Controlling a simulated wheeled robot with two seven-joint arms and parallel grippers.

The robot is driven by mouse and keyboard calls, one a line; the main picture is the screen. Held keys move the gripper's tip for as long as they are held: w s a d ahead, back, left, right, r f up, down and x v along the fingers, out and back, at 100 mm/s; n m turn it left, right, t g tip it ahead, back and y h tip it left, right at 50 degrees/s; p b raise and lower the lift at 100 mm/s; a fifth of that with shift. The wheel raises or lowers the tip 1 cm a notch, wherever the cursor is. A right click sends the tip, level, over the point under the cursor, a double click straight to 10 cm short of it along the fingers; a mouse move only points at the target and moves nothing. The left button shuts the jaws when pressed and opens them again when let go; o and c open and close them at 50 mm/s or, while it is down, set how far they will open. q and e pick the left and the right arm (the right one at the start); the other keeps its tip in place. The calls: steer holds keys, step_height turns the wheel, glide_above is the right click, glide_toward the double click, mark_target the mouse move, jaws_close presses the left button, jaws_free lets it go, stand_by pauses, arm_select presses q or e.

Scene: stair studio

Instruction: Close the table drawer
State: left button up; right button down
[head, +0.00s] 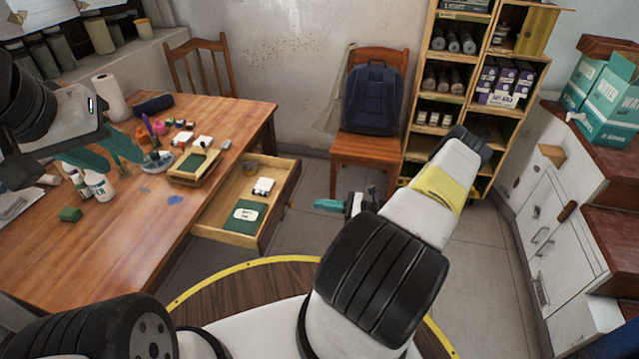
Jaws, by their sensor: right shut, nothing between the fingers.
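The wooden table drawer (275,209) stands pulled out from the right side of the wooden table (140,225). Inside it lie a green item with a white label (246,214), a small white item (264,186) and a small round thing near the table edge. My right gripper (328,204) has teal fingers, is shut and empty, and is in the air to the right of the drawer front, apart from it in the picture. My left gripper (106,154) is over the left part of the table, its teal fingers spread apart, with nothing visible between them.
Bottles, paint pots and a tray (183,181) crowd the tabletop. A chair (364,150) with a blue backpack (373,98) stands behind, beside a shelf (443,80). A white cabinet (560,240) is at right. Grey floor is clear between drawer and chair.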

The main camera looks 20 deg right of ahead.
steer(key=x, duration=0.6)
steer(key=shift+w+a, duration=0.2)
steer(key=shift+a, duration=0.1)
glide_toward(239, 194)
steer(key=x, duration=0.3)
steer(key=r+x, duration=0.1)
steer(key=x, duration=0.2)
steer(key=r+x, duration=0.1)
steer(key=x, duration=0.1)
steer(key=shift+w+a, duration=0.15)
steer(key=shift+a, duration=0.25)
steer(key=shift+w+a+r, duration=0.1)
steer(key=shift+w+a, duration=0.25)
steer(key=shift+a, duration=0.15)
steer(key=shift+r, duration=0.1)
